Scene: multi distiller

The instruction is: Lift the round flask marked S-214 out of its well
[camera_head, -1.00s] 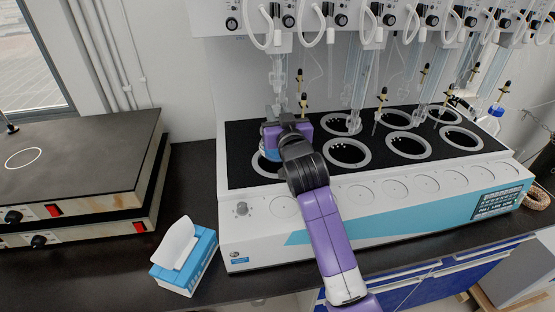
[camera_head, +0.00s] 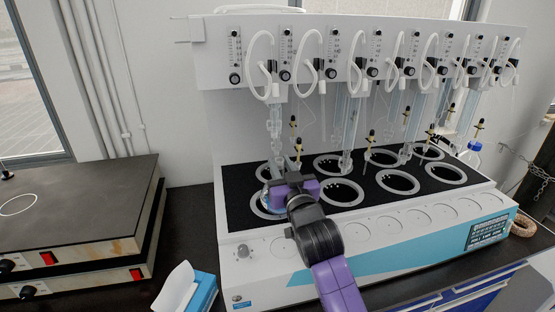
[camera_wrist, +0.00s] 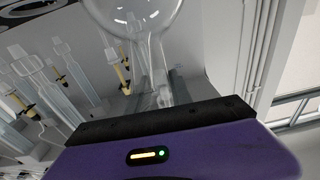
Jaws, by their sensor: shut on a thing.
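My gripper (camera_head: 286,190) is at the front-left well (camera_head: 256,211) of the distiller, seen from behind in the head view, and hides much of that well. In the wrist view, the purple and black gripper body (camera_wrist: 170,135) fills the bottom, and a clear round glass bulb (camera_wrist: 133,14), taken as the flask, is cut off by the top edge. The S-214 marking cannot be read in either view. How far the flask sits in or above the well cannot be told.
Glass columns (camera_head: 275,125) hang close behind my gripper. Several yellow-and-black-tipped pieces (camera_head: 367,150) stand among the wells. A neighbouring front well (camera_head: 342,206) looks empty and dark. A hotplate (camera_head: 70,220) and a tissue box (camera_head: 203,292) stand left.

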